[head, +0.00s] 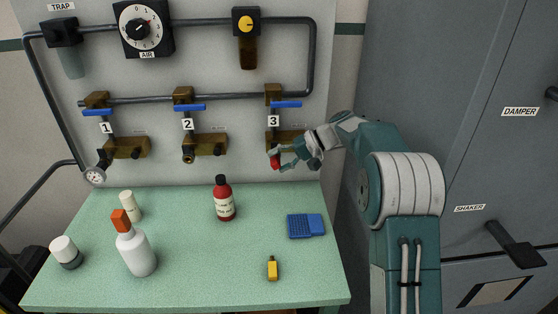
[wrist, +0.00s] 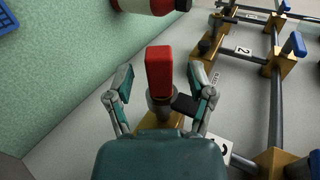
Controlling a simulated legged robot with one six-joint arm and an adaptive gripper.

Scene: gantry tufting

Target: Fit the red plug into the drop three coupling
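The red plug (head: 274,160) is at the mouth of the drop three coupling, below the label 3 (head: 273,120). In the wrist view the red plug (wrist: 159,68) stands in line with the coupling's dark fitting (wrist: 160,104) and meets it; how deep it sits is hidden. The brass block of drop three (head: 290,138) is partly behind my gripper. My gripper (head: 285,157) is at the plug from the right. In the wrist view my gripper (wrist: 160,80) is open, one finger on each side of the plug, with clear gaps to it.
The green table below holds a red bottle (head: 224,200), a blue tray (head: 306,226), a small yellow bottle (head: 272,268) and a white bottle with an orange cap (head: 136,250). Drops one (head: 130,147) and two (head: 205,147) are to the left. Grey cabinets (head: 480,120) stand at right.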

